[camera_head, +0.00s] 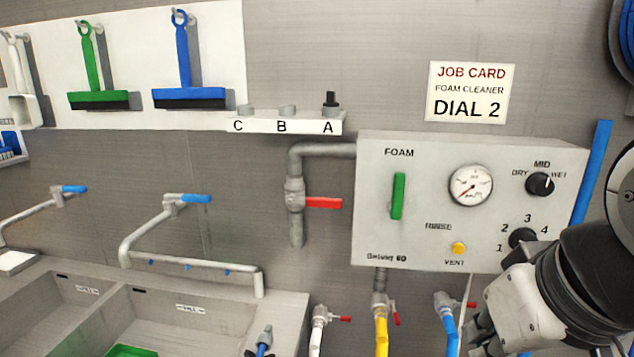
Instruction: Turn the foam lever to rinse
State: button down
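The foam lever (398,196) is a green bar on the front of the grey control panel (430,240). It stands upright, with the FOAM label (399,153) above it and the RINSE label (438,227) to its lower right. My gripper (487,338) is at the lower right, below the panel's lower right part and well apart from the lever. My arm covers the panel's lower right corner. The gripper's fingertips are not clear, so I cannot tell whether it is open or shut.
The panel also bears a gauge (471,186), a DRY-MID-WET knob (540,184), a numbered dial (522,238) and a yellow VENT button (458,248). A pipe valve with a red handle (323,203) is left of it. Yellow (381,335) and blue (451,332) hoses hang below.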

aim_at(395, 207)
jog(key=j+z, duration=0.25)
jog(key=z, duration=0.15)
jog(key=j+z, duration=0.25)
jog(key=z, duration=0.2)
jog(key=k+j+z, duration=0.1)
jog(key=z, duration=0.3)
jog(key=k+j, duration=0.05)
jog(key=j, duration=0.05)
